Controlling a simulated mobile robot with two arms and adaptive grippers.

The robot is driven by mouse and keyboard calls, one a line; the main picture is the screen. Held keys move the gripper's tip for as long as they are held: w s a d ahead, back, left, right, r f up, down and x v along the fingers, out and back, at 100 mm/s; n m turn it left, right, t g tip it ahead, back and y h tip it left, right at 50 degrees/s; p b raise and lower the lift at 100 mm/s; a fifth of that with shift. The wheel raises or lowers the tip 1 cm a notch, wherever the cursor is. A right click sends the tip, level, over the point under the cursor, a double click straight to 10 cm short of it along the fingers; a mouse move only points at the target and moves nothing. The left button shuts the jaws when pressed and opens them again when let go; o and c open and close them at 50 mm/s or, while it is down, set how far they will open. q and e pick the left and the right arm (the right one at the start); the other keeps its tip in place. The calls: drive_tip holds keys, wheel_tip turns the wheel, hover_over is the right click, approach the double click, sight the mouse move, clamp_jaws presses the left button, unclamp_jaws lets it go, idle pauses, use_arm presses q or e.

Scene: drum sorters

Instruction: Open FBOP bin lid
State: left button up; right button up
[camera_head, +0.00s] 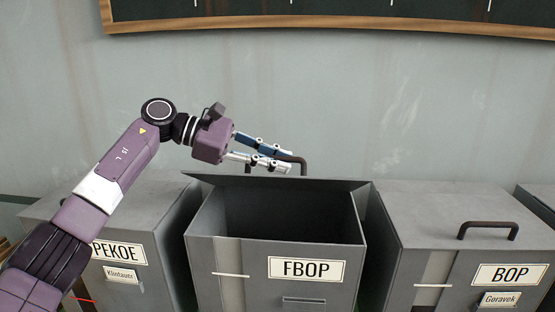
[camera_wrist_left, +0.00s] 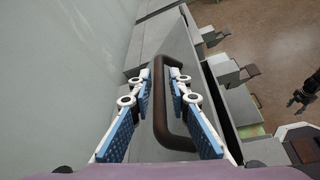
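The FBOP bin (camera_head: 230,255) is a grey box in the middle of the head view, with its label on the front. Its lid (camera_head: 260,181) stands raised, seen nearly edge-on at the back, and the dark inside shows. The lid's dark handle (camera_head: 303,162) sticks up behind the lid's edge, partly hidden by the fingers. My left gripper (camera_head: 289,160) is at this handle. In the left wrist view the handle (camera_wrist_left: 158,105) lies between the two spread fingers of the gripper (camera_wrist_left: 156,78), with gaps beside the bar.
The PEKOE bin (camera_head: 60,208) stands to the left and the closed BOP bin (camera_head: 420,215), with a dark handle (camera_head: 488,228), to the right. A plain wall rises behind, with a framed board (camera_head: 340,12) above. Brown floor (camera_wrist_left: 270,55) shows in the wrist view.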

use_arm(q)
drive_tip(key=v, duration=1.2)
